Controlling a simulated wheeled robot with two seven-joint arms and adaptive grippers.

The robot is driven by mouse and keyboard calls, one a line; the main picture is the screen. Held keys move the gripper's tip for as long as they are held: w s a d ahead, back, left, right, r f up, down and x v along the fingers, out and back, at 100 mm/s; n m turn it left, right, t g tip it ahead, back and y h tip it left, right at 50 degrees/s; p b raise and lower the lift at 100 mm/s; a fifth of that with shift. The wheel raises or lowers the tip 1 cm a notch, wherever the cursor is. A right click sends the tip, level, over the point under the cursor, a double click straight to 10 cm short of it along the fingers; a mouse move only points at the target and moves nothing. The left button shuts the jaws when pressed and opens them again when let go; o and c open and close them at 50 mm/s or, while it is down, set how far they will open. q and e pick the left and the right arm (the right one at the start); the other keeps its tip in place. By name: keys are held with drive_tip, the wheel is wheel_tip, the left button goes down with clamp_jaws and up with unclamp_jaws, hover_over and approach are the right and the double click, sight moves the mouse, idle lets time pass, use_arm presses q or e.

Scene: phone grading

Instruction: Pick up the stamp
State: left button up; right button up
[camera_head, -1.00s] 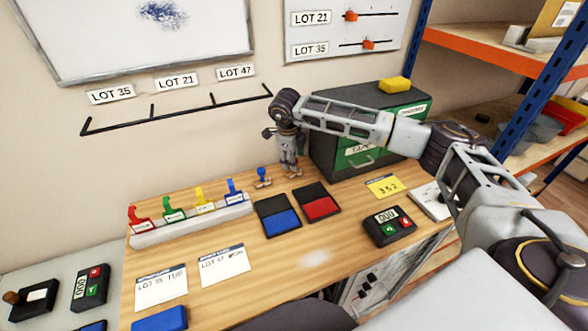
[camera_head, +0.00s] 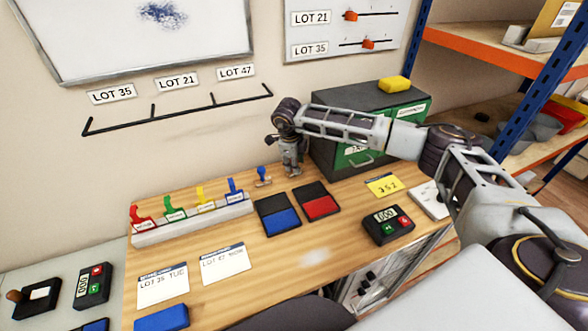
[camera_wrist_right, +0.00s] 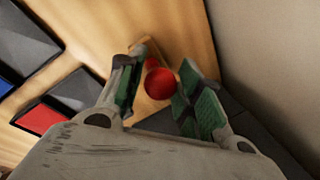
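My right gripper (camera_head: 291,174) points down at the back of the wooden desk, in front of the green cabinet. In the right wrist view its two green-padded fingers (camera_wrist_right: 160,95) are apart. A stamp with a round red handle (camera_wrist_right: 160,83) stands between them, with a gap visible on either side. The gripper hides this stamp in the head view. A blue-handled stamp (camera_head: 262,174) stands just left of the gripper in the head view. My left gripper is not in view.
A blue ink pad (camera_head: 281,220) and a red ink pad (camera_head: 320,207) lie in front of the gripper. The green cabinet (camera_head: 325,120) is close on its right. The wall is close behind.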

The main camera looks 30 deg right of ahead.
drive_tip(key=c, duration=0.6)
drive_tip(key=v, duration=0.2)
drive_tip(key=w+d+b+v, duration=0.1)
drive_tip(key=v, duration=0.5)
drive_tip(key=shift+w+d+r, duration=0.15)
drive_tip(key=shift+d+r, duration=0.05)
drive_tip(key=shift+r, duration=0.2)
drive_tip(key=shift+r+b, duration=0.3)
drive_tip(key=shift+r, duration=0.4)
